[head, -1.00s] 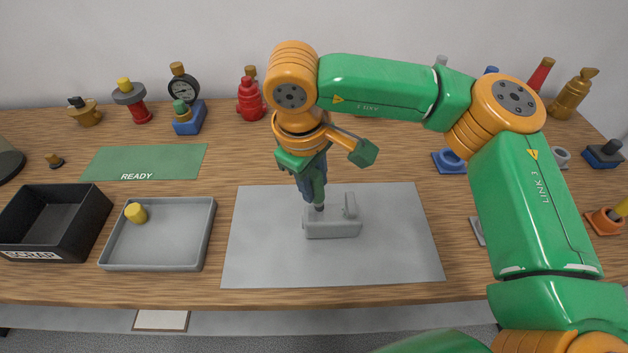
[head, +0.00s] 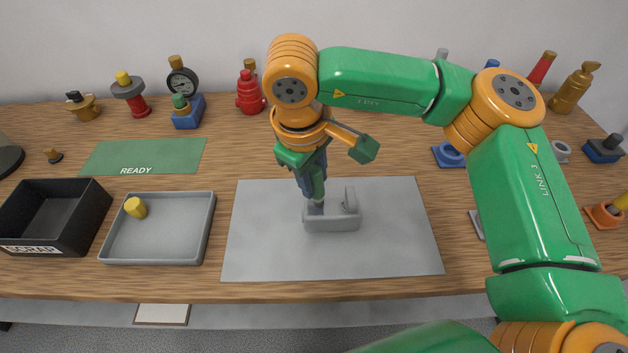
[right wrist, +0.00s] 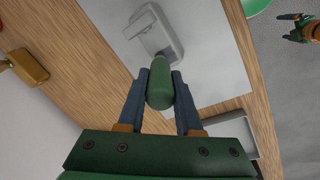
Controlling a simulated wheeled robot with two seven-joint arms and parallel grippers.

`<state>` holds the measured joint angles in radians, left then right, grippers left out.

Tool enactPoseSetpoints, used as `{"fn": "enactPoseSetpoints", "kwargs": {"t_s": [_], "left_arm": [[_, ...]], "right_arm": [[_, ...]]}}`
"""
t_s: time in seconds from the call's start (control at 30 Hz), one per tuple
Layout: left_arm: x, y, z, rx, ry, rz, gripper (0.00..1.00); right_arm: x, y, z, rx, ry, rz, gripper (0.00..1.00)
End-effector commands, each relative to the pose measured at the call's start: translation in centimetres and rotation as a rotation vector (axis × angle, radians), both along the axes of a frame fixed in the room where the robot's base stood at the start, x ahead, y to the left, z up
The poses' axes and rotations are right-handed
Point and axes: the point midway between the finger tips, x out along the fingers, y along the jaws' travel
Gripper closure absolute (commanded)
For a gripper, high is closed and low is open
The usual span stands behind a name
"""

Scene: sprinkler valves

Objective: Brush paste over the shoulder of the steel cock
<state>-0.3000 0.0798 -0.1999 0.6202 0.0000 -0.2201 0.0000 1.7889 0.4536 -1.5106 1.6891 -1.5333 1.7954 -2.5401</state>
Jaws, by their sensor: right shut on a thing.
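A grey steel piece (head: 332,222), which looks like the cock in its holder, sits on the pale grey mat (head: 265,250). It also shows in the right wrist view (right wrist: 163,38), ahead of my fingers. My right gripper (head: 314,188) points down just above its left part. That gripper is shut on a green, rounded handle (right wrist: 160,88), which looks like the brush's. The lower end is small in the head view, and whether it touches the steel is unclear. My left gripper (right wrist: 290,28) shows only at the right wrist view's upper right, with its fingers apart and empty.
A grey tray (head: 155,255) with a yellow plug (head: 135,207), a black SCRAP bin (head: 95,225) and a green READY mat (head: 145,157) lie left. Several valves and a gauge (head: 182,82) line the back; more fittings stand right. The grey mat is otherwise clear.

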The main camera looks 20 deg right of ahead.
Motion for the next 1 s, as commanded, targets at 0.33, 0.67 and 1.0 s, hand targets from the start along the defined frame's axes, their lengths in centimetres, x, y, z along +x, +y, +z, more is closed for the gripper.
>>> {"fn": "enactPoseSetpoints", "kwargs": {"t_s": [0.33,0.67,1.0], "left_arm": [[0.0,0.0,0.2,0.000,0.000,0.000,0.05],[0.0,0.0,-0.2,0.000,0.000,0.000,0.05],[0.0,0.0,-0.2,0.000,0.000,0.000,0.05]], "right_arm": [[0.5,-0.2,0.0,-0.002,0.000,0.001,1.00],[-1.0,1.5,-0.1,-0.001,0.001,0.003,1.00],[-1.5,1.9,0.0,-0.001,0.000,0.001,1.00]]}}
